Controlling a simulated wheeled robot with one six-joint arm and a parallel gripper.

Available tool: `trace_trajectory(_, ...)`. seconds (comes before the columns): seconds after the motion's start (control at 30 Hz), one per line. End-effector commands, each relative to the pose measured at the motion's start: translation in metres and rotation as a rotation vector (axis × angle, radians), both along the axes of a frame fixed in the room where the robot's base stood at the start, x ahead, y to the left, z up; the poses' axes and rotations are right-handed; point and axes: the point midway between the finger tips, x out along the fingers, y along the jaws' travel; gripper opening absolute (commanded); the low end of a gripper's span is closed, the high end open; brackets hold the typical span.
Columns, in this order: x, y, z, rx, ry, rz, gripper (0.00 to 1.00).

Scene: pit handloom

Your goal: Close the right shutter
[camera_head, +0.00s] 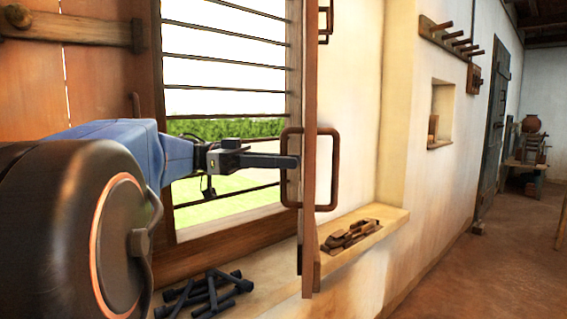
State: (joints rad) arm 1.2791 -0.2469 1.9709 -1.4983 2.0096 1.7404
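The right shutter (310,110) is a wooden panel seen almost edge-on. It stands swung out from the window into the room, leaving the right part of the window uncovered. A brown rectangular loop handle (293,130) sticks out from its left face, and a similar loop shows to the right of its edge. My gripper (292,162) reaches in from the left, its dark fingers level with the lower part of the left loop. The fingertips overlap the loop's outer bar in the picture. The fingers are seen side-on, so their gap and any contact are hidden.
The left wooden panel (95,75) covers the window's left part. Horizontal bars (225,88) cross the opening. Dark rods (207,293) and small wooden pieces (350,235) lie on the sill (270,280). A peg rack (450,38) hangs on the right wall.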

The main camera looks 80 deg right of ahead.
Motion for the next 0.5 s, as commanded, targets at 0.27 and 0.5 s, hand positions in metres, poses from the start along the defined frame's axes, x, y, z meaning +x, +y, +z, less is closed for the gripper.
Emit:
trace_trajectory(0.27,-0.001,0.0,0.037,-0.004,-0.001,0.002,0.2)
trace_trajectory(0.5,-0.001,0.0,0.077,-0.004,0.001,0.003,0.2)
